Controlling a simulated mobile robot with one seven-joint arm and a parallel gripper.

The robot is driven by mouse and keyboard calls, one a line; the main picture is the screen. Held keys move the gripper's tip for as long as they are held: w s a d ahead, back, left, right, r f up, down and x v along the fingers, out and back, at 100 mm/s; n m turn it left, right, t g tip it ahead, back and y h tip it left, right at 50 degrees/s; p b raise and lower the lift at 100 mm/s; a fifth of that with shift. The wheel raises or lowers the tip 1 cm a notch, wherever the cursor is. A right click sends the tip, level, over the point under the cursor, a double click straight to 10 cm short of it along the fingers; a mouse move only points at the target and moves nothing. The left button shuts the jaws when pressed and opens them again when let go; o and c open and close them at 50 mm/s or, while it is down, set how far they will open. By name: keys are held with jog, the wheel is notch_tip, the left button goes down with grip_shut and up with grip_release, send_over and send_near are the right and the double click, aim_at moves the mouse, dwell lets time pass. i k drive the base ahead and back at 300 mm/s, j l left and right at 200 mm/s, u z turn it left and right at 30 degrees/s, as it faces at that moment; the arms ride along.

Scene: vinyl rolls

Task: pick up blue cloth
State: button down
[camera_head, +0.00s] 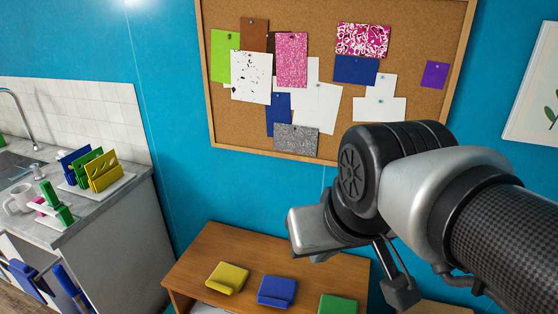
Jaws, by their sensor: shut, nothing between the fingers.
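The blue cloth (277,291) is a folded blue piece lying on the wooden table (225,245) at the bottom middle. A yellow folded cloth (227,278) lies to its left and a green one (338,305) to its right, cut by the lower edge. My gripper (400,291) shows only partly, as dark links and a fingertip at the lower right. It appears in the picture to the right of the blue cloth, with the green cloth between. It is shut and holds nothing. My arm hides much of the right side.
A counter (95,215) at the left carries a sink, a white mug (20,198) and a rack with coloured boards (90,168). A cork board (232,125) with pinned sheets hangs on the blue wall behind the table.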

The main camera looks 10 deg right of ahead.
aim_at(274, 291)
jog(key=z, duration=4.4)
jog(key=u, duration=3.65)
jog(key=j+u, duration=0.15)
jog(key=u, duration=0.5)
jog(key=i+j+z, duration=0.4)
jog(key=j+z, duration=0.2)
jog(key=j, duration=0.2)
